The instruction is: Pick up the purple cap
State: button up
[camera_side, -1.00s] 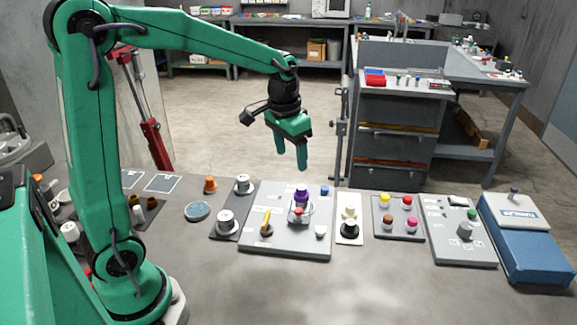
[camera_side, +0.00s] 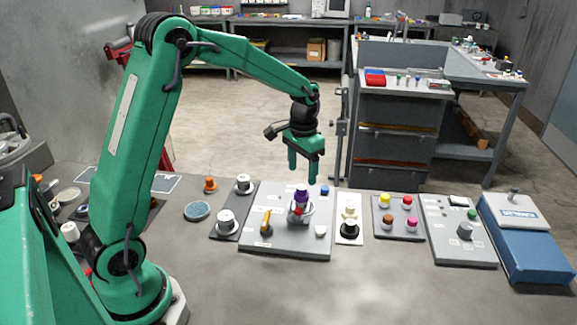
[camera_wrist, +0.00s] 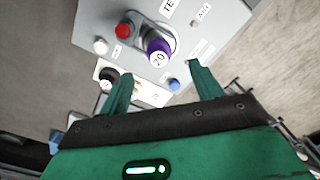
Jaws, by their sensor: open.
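The purple cap (camera_side: 301,193) stands on a grey panel (camera_side: 262,218) on the bench, at the back of a grey oval holder that also carries a red piece. In the wrist view the purple cap (camera_wrist: 158,52) shows its pale round top with dark marks, just beyond the fingertips. My gripper (camera_side: 306,175) is open and empty, above and behind the panel in the side view. In the wrist view my gripper (camera_wrist: 160,72) has its two green fingers spread wide, with the cap between their lines but apart from them.
A red piece (camera_wrist: 124,31) and a blue cap (camera_wrist: 174,85) sit close to the purple cap. A yellow lever (camera_side: 266,222) stands on the same panel. A plate with white and black knobs (camera_side: 349,229) is just right. Coloured caps stand on another plate (camera_side: 398,232).

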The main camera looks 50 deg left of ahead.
aim_at(302, 187)
jog(key=shift+s+f, duration=0.1)
jog(key=shift+f, duration=3.1)
jog(key=c, duration=1)
